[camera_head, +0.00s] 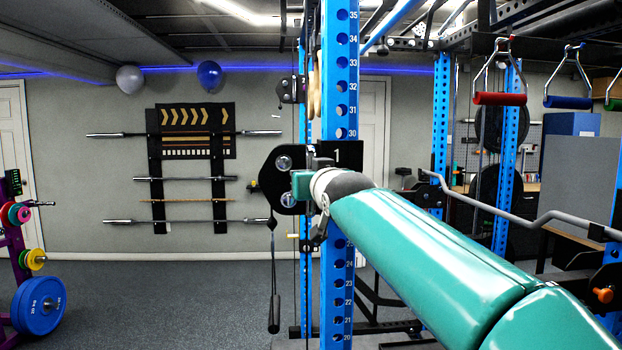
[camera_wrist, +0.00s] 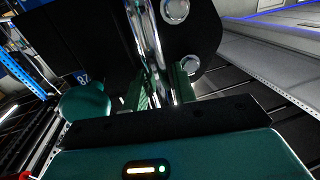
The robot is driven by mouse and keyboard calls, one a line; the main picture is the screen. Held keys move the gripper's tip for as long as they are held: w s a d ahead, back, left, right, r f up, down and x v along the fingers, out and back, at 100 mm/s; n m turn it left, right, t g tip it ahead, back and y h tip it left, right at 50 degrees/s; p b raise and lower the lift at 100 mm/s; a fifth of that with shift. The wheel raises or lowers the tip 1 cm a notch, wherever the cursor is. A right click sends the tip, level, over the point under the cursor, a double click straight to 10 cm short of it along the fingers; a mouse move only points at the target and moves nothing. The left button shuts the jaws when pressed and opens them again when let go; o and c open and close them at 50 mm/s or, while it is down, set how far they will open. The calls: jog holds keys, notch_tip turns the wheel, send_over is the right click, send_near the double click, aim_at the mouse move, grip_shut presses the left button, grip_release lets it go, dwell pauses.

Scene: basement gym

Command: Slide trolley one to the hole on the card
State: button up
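Trolley one is a black plate marked "1" (camera_head: 336,155) with round silver bolts, on a blue upright (camera_head: 341,80) with numbered holes. Numbers from 30 to 35 show above it and from 20 to 24 below. My gripper (camera_head: 302,185) is at the plate, partly hidden by my green arm. In the wrist view, the green fingers of my gripper (camera_wrist: 162,88) stand close on both sides of a chrome bar (camera_wrist: 150,40) in front of the black plate (camera_wrist: 195,45), and appear closed on it. The trolley's hole number is hidden. I cannot make out a card.
A black cable handle (camera_head: 274,300) hangs left of the upright. A bent grey bar (camera_head: 520,215) and more rack uprights stand at the right. Red and blue handles (camera_head: 500,98) hang top right. Coloured weight plates (camera_head: 38,305) stand far left. The floor (camera_head: 170,300) between is clear.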

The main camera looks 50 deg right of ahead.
jog(key=v, duration=1.4)
jog(key=shift+w, duration=0.15)
jog(key=w+a+f+n+g+y, duration=0.15)
jog(key=w+a+f+y, duration=0.25)
jog(key=w+a+f, duration=0.45)
jog(key=s+a+f+n+g+y, duration=0.2)
jog(key=a+f+n+g+y, duration=0.1)
jog(key=a+f, duration=0.9)
jog(key=s+a+f+n+g+y, duration=0.3)
jog(key=a+f+g, duration=0.1)
jog(key=a+f, duration=0.8)
notch_tip(320, 180, down, 3)
jog(key=shift+s+a+y, duration=0.15)
jog(key=shift+a+y, duration=0.05)
jog(key=shift+y, duration=0.2)
jog(key=shift+d, duration=0.2)
